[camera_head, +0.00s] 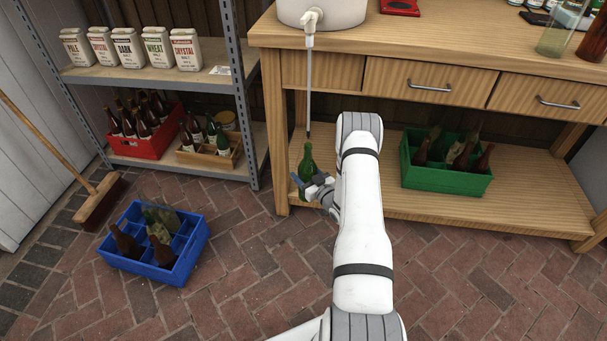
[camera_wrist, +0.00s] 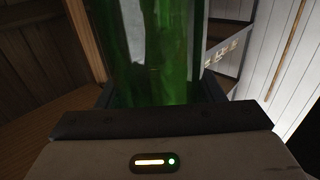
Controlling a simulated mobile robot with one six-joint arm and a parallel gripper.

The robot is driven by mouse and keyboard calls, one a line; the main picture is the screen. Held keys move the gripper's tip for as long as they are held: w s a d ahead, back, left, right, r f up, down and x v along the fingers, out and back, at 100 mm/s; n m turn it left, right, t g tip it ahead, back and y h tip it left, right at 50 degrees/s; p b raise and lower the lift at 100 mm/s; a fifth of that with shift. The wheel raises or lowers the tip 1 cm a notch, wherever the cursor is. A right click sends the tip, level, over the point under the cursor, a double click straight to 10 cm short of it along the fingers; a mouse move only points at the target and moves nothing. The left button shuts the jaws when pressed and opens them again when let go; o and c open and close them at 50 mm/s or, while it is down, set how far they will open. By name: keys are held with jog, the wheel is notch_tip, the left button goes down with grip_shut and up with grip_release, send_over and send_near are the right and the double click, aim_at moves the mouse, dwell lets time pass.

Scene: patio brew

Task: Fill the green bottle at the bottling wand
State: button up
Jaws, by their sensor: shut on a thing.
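The green bottle (camera_head: 308,165) stands upright in my gripper (camera_head: 313,188), in front of the lower shelf of the wooden bench. The bottling wand (camera_head: 309,90) hangs from the tap (camera_head: 311,20) of the white bucket (camera_head: 335,8). The wand's dark tip is just above the bottle's mouth or at it; I cannot tell whether it is inside. In the wrist view the green bottle (camera_wrist: 150,50) fills the middle, close between the dark jaws (camera_wrist: 160,105). Its mouth and base are out of that view. I cannot make out a liquid level.
A green crate (camera_head: 440,180) with bottles sits on the bench's lower shelf, at right. A blue crate (camera_head: 187,262) with bottles stands on the bricks at left, near a broom (camera_head: 98,203). The metal rack (camera_head: 240,90) stands left of the bench.

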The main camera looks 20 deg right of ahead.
aim_at(309, 114)
jog(key=shift+r, duration=0.25)
jog(key=shift+r+p, duration=1.7)
jog(key=shift+r, duration=1.15)
jog(key=shift+r+p, duration=1.25)
jog(key=shift+r, duration=0.95)
jog(key=shift+r+p, duration=3.9)
jog(key=shift+r, duration=4.1)
jog(key=shift+r, duration=0.75)
